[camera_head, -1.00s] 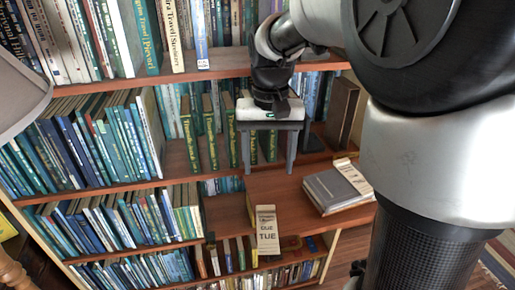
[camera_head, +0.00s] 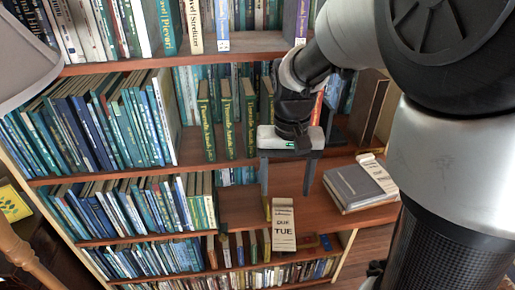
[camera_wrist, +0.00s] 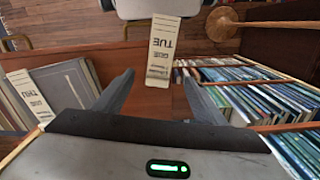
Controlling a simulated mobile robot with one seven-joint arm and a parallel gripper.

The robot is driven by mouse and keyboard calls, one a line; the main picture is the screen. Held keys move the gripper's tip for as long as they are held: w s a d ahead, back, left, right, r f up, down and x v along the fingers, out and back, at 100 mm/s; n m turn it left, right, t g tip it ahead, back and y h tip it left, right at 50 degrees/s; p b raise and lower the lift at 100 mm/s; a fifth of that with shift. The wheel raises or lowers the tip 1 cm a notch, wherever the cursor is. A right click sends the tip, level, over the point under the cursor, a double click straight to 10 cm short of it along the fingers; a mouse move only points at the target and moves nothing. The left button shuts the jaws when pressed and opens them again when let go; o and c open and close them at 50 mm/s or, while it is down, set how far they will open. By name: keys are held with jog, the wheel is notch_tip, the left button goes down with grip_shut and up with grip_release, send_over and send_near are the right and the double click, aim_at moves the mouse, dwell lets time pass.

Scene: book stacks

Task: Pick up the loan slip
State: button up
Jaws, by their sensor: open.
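My gripper (camera_head: 287,193) is open and empty, fingers pointing down, just above the slip in the head view. The wrist view shows the gripper (camera_wrist: 158,75) with both fingers apart. I cannot tell whether the fingertips touch the slip. A second slip (camera_head: 374,169), reading "THU" in the wrist view, lies on a grey book.
The grey book (camera_head: 352,187) lies on the shelf to the right. Rows of upright books (camera_head: 100,130) fill the left shelves. Green books (camera_head: 227,120) stand behind my gripper. The shelf board (camera_head: 235,205) left of the slip is bare.

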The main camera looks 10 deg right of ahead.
aim_at(283, 216)
notch_tip(283, 216, down, 8)
jog(key=shift+f, duration=0.25)
jog(key=c, duration=1.1)
